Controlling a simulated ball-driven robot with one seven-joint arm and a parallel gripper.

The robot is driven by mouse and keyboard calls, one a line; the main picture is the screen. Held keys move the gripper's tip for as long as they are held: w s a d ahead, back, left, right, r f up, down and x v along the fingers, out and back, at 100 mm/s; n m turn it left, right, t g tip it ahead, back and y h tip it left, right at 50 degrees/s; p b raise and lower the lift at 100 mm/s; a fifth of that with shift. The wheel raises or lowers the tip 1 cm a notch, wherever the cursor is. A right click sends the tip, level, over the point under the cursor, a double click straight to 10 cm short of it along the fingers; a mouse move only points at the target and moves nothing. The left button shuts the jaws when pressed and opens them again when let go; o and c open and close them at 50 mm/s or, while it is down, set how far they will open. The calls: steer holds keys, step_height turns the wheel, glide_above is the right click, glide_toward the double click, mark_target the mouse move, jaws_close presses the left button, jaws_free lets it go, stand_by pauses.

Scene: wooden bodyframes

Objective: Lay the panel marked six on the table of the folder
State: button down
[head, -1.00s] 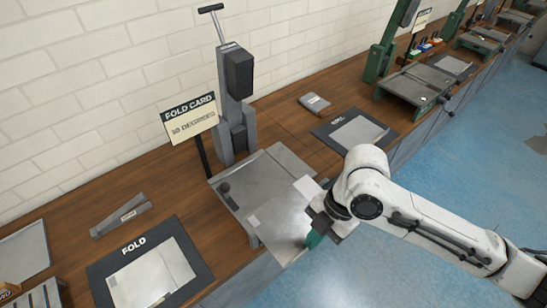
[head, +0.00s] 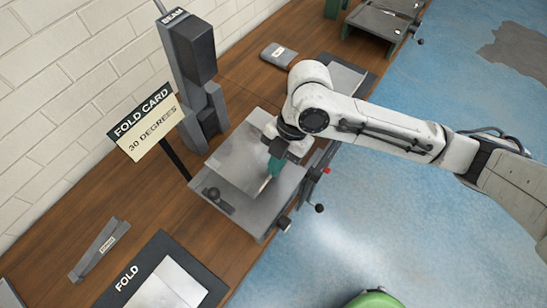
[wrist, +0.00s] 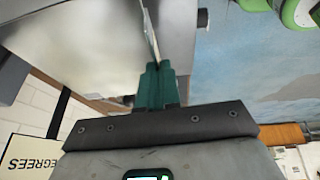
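A thin grey metal panel (head: 238,158) is over the table of the folder (head: 265,215). No six can be read on it. My gripper (head: 275,166), with teal fingertips, is shut on the panel's right edge. In the wrist view, the fingertips (wrist: 156,85) close on that edge and the panel (wrist: 70,40) spreads to the left. The panel looks slightly tilted; I cannot tell whether its far part touches the table. The folder has a dark grey upright (head: 195,60) behind it and a black knob at its left front.
A "FOLD CARD 30 DEGREES" sign (head: 146,122) stands left of the folder. A mat marked FOLD (head: 135,262) with sheets lies front left, near a grey bracket (head: 98,248). Blue floor (head: 350,240) is open at right.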

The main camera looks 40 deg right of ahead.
mark_target(274, 186)
steer(key=shift+f+b, duration=2.1)
steer(key=shift+f, duration=0.8)
steer(key=shift+d+f, duration=0.1)
steer(key=shift+d, duration=0.05)
steer(key=shift+s+f+b, duration=0.25)
steer(key=shift+f+b, duration=0.25)
steer(key=shift+b, duration=0.3)
steer(key=c, duration=1.8)
jaws_free()
steer(key=o, duration=0.5)
steer(key=o, duration=0.5)
steer(key=shift+w, duration=0.1)
